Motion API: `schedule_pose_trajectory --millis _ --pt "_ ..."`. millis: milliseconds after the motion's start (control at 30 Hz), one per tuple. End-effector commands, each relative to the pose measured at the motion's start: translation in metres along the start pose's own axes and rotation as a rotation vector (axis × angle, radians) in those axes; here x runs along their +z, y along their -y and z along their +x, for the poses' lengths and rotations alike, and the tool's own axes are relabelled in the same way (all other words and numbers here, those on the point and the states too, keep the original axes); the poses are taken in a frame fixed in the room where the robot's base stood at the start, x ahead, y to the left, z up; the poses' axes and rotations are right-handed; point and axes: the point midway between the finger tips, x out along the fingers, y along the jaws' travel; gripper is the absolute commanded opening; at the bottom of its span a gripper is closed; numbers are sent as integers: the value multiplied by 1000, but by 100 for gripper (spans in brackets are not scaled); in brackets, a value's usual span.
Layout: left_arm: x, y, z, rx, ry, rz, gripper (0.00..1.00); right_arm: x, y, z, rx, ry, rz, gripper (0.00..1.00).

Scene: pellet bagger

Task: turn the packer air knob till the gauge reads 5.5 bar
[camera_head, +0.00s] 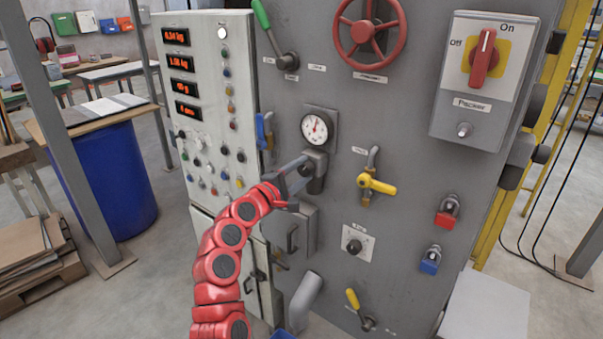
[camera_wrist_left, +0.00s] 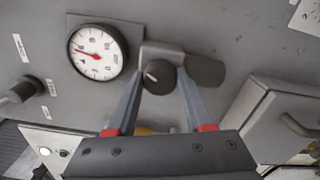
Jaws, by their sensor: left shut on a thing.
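The dark round packer air knob (camera_wrist_left: 158,77) sits on a grey regulator body (camera_head: 317,176) on the machine's front panel. My left gripper (camera_head: 303,164) is shut on this knob, with a finger on each side of it in the left wrist view (camera_wrist_left: 160,83). The knob has a pale mark on its face. The round white gauge (camera_head: 316,127) is just above the regulator; it also shows in the left wrist view (camera_wrist_left: 97,51), tilted, with a red needle. Its numbers are too small to read surely. My right gripper is not in view.
A yellow-handled valve (camera_head: 376,184) is right of the regulator, and a blue handle (camera_head: 264,131) is left of the gauge. A small grey box with a handle (camera_head: 296,232) is below. A red handwheel (camera_head: 370,32) and the switch box (camera_head: 482,80) are higher up.

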Motion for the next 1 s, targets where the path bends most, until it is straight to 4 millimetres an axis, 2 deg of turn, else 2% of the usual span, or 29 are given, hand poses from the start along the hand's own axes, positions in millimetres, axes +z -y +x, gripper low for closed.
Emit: schedule_pose_trajectory --millis 167,200,333,767,1000 --pt "0 1 0 -3 0 -1 0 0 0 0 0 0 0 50" --pt "0 1 0 -3 0 -1 59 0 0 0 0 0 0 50" --pt "0 1 0 -2 0 -1 81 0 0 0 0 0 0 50" --pt "0 2 -6 -1 2 -2 81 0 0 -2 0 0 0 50" --pt "-1 2 -42 5 -2 -3 81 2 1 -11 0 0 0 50"
